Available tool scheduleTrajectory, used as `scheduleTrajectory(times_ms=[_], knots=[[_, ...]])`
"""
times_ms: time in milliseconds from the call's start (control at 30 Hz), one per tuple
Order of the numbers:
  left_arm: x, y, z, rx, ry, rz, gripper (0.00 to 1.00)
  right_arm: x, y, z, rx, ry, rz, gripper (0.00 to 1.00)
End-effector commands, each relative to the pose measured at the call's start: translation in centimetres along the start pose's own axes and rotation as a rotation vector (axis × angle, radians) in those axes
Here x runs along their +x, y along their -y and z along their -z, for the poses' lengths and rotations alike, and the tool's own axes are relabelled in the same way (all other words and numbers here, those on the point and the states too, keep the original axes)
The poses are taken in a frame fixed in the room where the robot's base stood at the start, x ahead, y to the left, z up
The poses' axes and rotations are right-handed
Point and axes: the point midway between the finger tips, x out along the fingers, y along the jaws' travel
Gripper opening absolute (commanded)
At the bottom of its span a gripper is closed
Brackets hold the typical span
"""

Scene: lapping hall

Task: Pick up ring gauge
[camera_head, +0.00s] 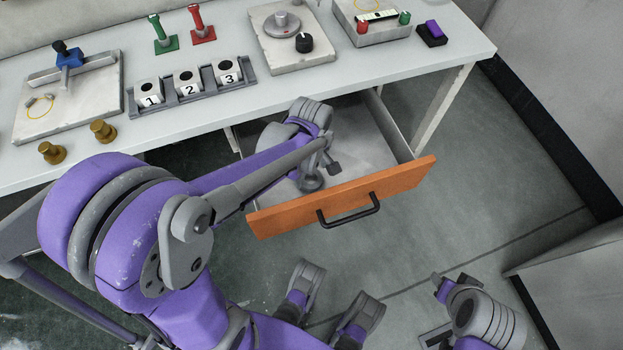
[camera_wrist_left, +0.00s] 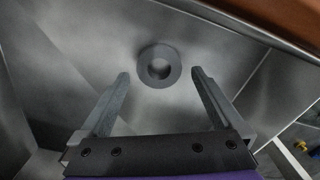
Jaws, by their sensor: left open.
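The ring gauge is a dark grey ring (camera_wrist_left: 159,66) lying flat on the bare metal floor of the open drawer, seen in the left wrist view. My left gripper (camera_wrist_left: 162,76) is open and empty, with its two fingers on either side of the ring in the picture; the ring appears just beyond the fingertips. In the head view my left gripper (camera_head: 322,164) reaches down into the drawer (camera_head: 370,146), and my arm and gripper hide much of its inside. My right gripper (camera_head: 441,300) is at the lower right, apart from the drawer; its jaws are unclear.
The drawer has an orange front (camera_head: 408,179) with a black handle (camera_head: 349,212). Its metal walls surround my left gripper. The workbench (camera_head: 210,128) above holds numbered blocks (camera_head: 187,82), brass pieces, red and green stands and plates. A grey cabinet (camera_head: 580,285) stands at right.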

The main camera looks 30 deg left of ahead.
Motion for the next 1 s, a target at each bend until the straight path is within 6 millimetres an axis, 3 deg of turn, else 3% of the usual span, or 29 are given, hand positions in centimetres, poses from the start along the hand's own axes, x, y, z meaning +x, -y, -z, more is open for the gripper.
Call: scheduleTrajectory(times_ms=[33,200,467,567,900,1000], knots=[[1.2,-0.1,0.2,0.000,0.000,0.001,1.00,0.7,0.0,-0.2,0.000,0.003,0.000,0.47],[3.1,-0.1,0.1,0.000,0.000,0.000,1.00,1.3,0.0,-0.5,0.000,0.005,0.000,0.47],[3.2,-0.1,0.1,0.001,0.000,0.000,1.00,1.3,0.0,-0.5,0.000,0.005,0.000,0.47],[3.2,-0.1,0.1,0.001,0.000,0.000,0.86,1.3,0.0,-0.5,0.000,0.005,0.000,0.47],[3.2,-0.1,0.1,0.001,0.000,0.000,0.24,1.3,0.0,-0.5,0.000,0.005,0.000,0.47],[3.2,-0.1,0.1,0.001,0.000,0.000,0.20,1.3,0.0,-0.5,0.000,0.005,0.000,0.47]])
